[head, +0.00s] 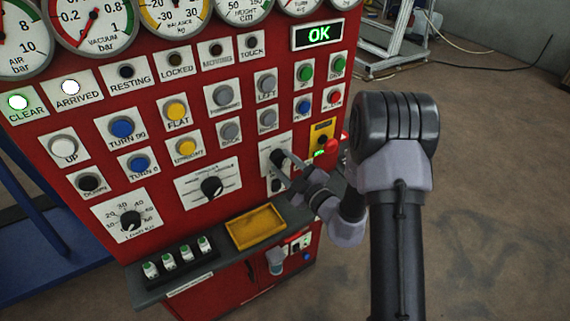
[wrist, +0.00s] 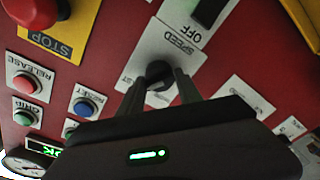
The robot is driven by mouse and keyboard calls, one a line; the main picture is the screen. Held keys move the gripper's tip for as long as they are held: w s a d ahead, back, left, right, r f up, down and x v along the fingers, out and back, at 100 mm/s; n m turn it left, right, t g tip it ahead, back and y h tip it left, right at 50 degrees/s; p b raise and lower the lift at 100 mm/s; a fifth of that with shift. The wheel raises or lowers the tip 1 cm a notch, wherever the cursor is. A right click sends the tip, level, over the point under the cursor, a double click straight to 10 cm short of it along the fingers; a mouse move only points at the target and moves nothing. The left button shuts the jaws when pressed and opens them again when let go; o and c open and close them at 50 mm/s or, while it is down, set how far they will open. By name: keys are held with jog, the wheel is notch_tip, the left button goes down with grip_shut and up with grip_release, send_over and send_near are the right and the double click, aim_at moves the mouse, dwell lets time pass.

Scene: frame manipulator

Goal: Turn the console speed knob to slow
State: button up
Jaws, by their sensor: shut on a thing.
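The speed knob (wrist: 157,70) is a black knob on a white plate (wrist: 183,64) lettered SPEED, on the front of the red console. In the wrist view my gripper (wrist: 158,84) has one finger on each side of the knob and is shut on it. In the head view my gripper (head: 284,168) reaches the same white plate (head: 268,146) from the right. Fingers and gripper body cover part of the plate. Only the letters ST show of one marking, and I cannot tell where the knob points.
A red stop button (head: 332,146) on a yellow plate sits close to the right of my gripper, with reset and release buttons above. A selector knob (head: 212,187) is to the left. A shelf with a yellow tray (head: 256,227) juts out below. Open floor lies right.

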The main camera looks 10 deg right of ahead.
jog(key=shift+r, duration=0.1)
jog(key=n+p, duration=0.2)
jog(key=n, duration=0.1)
jog(key=shift+r, duration=0.1)
jog(key=n+p, duration=0.1)
jog(key=n, duration=0.2)
jog(key=shift+n, duration=0.4)
jog(key=n+p, duration=0.1)
jog(key=n, duration=0.2)
jog(key=shift+h, duration=0.4)
jog(key=shift+n, duration=1.9)
jog(key=o, duration=1.3)
